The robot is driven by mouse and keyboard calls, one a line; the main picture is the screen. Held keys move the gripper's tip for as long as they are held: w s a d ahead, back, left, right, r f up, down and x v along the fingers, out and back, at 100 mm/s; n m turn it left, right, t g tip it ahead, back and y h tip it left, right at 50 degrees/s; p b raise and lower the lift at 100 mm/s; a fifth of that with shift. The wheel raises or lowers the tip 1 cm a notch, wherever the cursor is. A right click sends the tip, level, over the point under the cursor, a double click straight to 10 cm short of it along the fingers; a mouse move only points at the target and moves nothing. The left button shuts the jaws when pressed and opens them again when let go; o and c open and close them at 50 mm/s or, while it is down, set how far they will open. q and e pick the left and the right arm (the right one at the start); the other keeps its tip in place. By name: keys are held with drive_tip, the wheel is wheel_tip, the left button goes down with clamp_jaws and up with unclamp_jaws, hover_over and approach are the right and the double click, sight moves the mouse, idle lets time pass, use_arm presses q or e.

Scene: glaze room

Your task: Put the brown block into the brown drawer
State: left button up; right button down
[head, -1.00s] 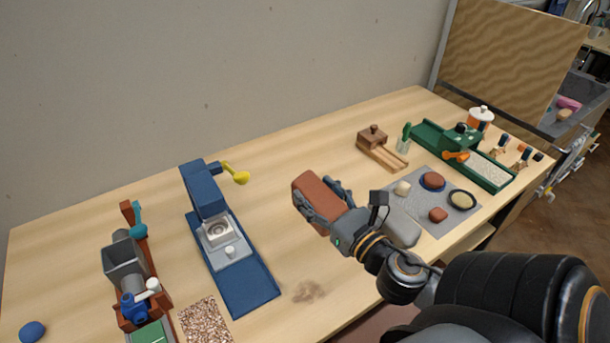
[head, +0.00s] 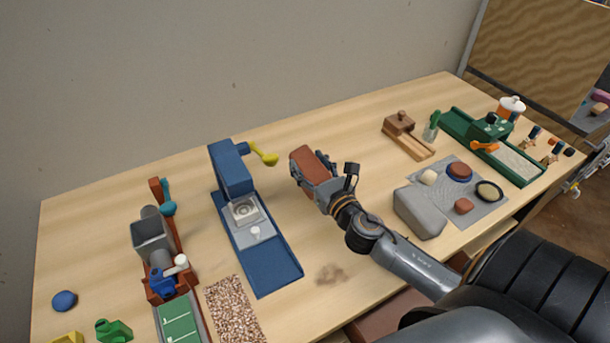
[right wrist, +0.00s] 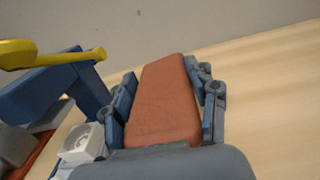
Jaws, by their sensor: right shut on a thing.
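The brown block (head: 309,170), reddish brown with rounded edges, is held between the fingers of my right gripper (head: 315,175), above the table to the right of the blue press. In the right wrist view the brown block (right wrist: 166,100) lies lengthwise between the two fingers. A reddish-brown surface (head: 388,314) shows below the table's front edge and may be the brown drawer. My arm and the table edge hide much of it, so I cannot tell how far it is open. My left gripper is not in view.
The blue press (head: 262,265) with a yellow-knobbed lever (head: 264,154) stands left of the block. A grey block (head: 420,211) sits beside a grey mat (head: 478,207) holding several small pieces. Table between press and mat is mostly clear.

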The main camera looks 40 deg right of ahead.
drive_tip(key=shift+w+f+b, duration=0.3)
drive_tip(key=shift+w+f, duration=0.7)
drive_tip(key=shift+w, duration=0.05)
drive_tip(key=shift+f+b, duration=0.5)
drive_tip(key=shift+f, duration=1)
drive_tip(key=c, duration=0.9)
unclamp_jaws()
drive_tip(key=shift+s+f, duration=0.1)
drive_tip(key=shift+f, duration=0.2)
drive_tip(key=o, duration=0.5)
drive_tip(key=shift+r, duration=0.1)
